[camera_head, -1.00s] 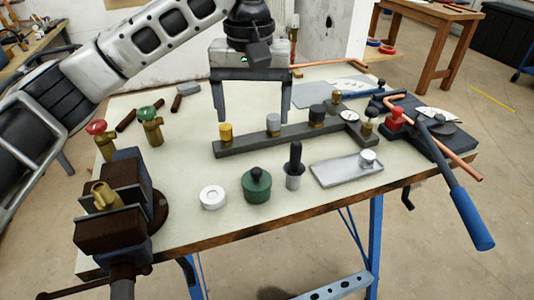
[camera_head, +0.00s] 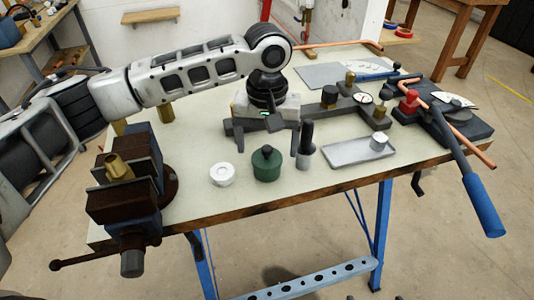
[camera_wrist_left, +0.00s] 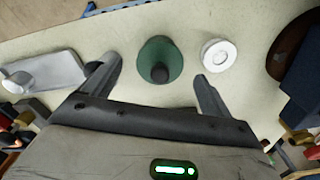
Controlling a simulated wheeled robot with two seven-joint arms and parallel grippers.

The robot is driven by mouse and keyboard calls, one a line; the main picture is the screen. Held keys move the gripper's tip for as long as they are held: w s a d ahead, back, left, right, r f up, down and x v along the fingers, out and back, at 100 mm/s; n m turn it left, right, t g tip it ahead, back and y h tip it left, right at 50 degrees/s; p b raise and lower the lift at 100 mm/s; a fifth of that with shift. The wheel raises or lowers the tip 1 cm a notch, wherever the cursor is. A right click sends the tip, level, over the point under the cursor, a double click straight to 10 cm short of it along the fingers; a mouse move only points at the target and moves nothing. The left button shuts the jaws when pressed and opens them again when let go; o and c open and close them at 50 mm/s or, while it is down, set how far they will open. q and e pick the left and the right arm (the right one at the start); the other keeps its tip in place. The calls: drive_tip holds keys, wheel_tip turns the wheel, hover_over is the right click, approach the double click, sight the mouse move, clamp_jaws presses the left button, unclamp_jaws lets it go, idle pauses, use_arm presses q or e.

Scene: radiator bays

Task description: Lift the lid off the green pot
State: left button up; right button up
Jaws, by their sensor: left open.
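The green pot (camera_head: 266,170) stands near the front edge of the workbench. Its lid (camera_head: 266,154) is on it, with a dark knob on top. In the left wrist view the green pot (camera_wrist_left: 159,52) and its black knob (camera_wrist_left: 160,74) show between the two fingers. My left gripper (camera_head: 268,150) is open and empty, pointing down just behind and above the pot, with a finger towards each side. I see no contact with the lid. My right gripper is not in view.
A white ring-shaped piece (camera_head: 222,174) stands left of the pot, and a dark-handled tool in a grey holder (camera_head: 306,158) stands close on its right. A grey tray (camera_head: 358,152) lies farther right. A rusty vise (camera_head: 125,205) is at the left corner.

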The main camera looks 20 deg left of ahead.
use_arm(q)
drive_tip(key=shift+f, duration=0.95)
drive_tip(key=shift+c, duration=0.3)
drive_tip(key=c, duration=1)
drive_tip(key=shift+o, duration=0.2)
drive_tip(key=shift+r, duration=0.1)
